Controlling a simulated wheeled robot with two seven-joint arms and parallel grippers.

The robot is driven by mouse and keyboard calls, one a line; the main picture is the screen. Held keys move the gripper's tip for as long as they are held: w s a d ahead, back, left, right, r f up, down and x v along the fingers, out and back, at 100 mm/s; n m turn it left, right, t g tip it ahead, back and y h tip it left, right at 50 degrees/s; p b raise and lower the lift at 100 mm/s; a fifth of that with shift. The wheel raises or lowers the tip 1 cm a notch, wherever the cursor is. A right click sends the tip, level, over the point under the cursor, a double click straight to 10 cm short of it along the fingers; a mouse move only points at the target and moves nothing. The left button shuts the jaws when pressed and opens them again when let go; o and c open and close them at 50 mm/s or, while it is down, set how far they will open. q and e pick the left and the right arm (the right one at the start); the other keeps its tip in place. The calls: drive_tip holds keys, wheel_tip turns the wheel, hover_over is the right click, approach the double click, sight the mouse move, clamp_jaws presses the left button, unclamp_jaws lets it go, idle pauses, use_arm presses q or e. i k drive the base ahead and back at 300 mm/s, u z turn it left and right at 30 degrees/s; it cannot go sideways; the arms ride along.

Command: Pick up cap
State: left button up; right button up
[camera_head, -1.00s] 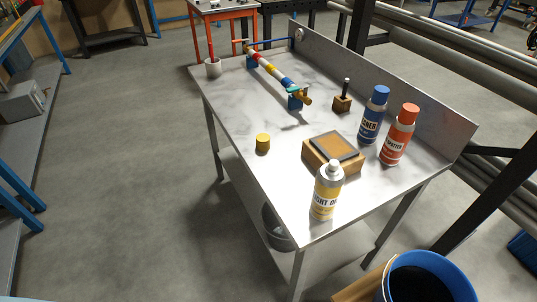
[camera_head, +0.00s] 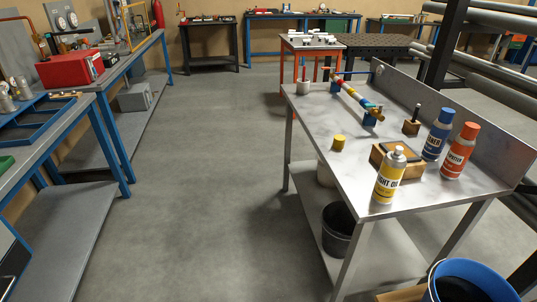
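A small yellow cylinder, which looks like the cap (camera_head: 338,142), stands on the metal table (camera_head: 312,122) near its left edge. A light oil can (camera_head: 390,176) with a yellow label stands at the table's near corner. Its top shows a pale nozzle with no coloured cap on it. The blue can (camera_head: 437,135) and the orange can (camera_head: 459,151) stand to the right, each with a coloured top. Neither of my grippers is in view.
A wooden block with a dark pad (camera_head: 390,157) lies between the cap and the cans. A striped pipe (camera_head: 352,95) lies farther back. A blue bucket (camera_head: 440,290) stands at the lower right. The floor left of the table is clear up to the blue-framed bench (camera_head: 115,150).

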sight(338, 140)
drive_tip(key=z, duration=0.75)
drive_tip(key=k, duration=0.1)
drive_tip(key=u, duration=0.8)
drive_tip(key=i, duration=1.35)
drive_tip(key=z, duration=1.2)
